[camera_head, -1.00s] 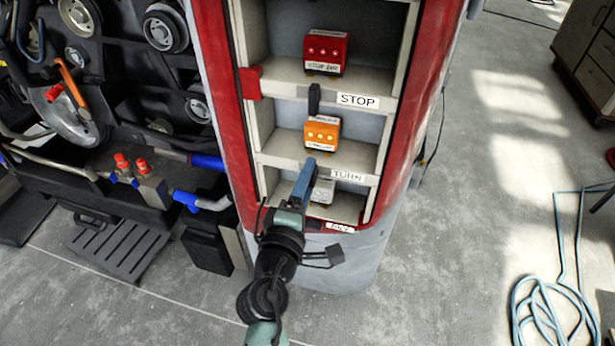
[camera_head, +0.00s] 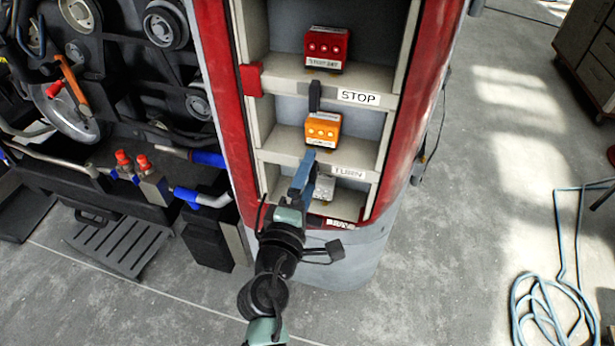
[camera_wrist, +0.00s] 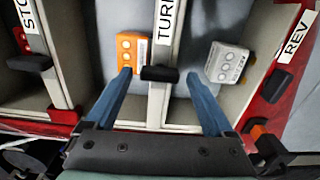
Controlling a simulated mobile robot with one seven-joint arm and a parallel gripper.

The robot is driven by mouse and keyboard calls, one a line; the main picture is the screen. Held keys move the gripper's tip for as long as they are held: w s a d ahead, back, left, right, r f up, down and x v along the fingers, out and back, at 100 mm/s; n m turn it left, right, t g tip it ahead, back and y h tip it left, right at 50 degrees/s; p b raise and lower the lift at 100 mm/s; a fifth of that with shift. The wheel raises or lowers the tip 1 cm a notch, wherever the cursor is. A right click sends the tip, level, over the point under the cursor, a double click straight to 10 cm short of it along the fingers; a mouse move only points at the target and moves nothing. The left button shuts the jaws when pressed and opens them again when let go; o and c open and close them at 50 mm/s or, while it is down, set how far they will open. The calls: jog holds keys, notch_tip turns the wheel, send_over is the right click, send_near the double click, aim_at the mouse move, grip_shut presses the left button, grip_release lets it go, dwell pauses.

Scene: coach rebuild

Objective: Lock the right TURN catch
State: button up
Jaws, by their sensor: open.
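The TURN catch is a small black tab (camera_wrist: 160,74) on the divider strip beside the TURN label (camera_wrist: 166,20). It lies across the strip in the wrist view. My gripper (camera_wrist: 158,82) is open, with one blue finger on each side of this catch and a visible gap to each. In the head view my gripper (camera_head: 307,160) is in front of the strip left of the TURN label (camera_head: 348,172) and hides the catch. The orange module (camera_head: 323,129) with lit dots sits in the bay above that label; it also shows in the wrist view (camera_wrist: 131,50).
A red module (camera_head: 325,48) sits in the top bay above the STOP label (camera_head: 358,97), with a black catch (camera_head: 314,97) upright beside it. A grey module (camera_head: 324,187) is in the lowest bay, near my fingers. A red block (camera_head: 250,81) sticks out at the cabinet's left edge.

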jog(key=shift+s, duration=0.1)
jog(key=b+v, duration=0.2)
jog(key=v, duration=1)
jog(key=shift+s+a, duration=0.15)
jog(key=shift+s, duration=0.2)
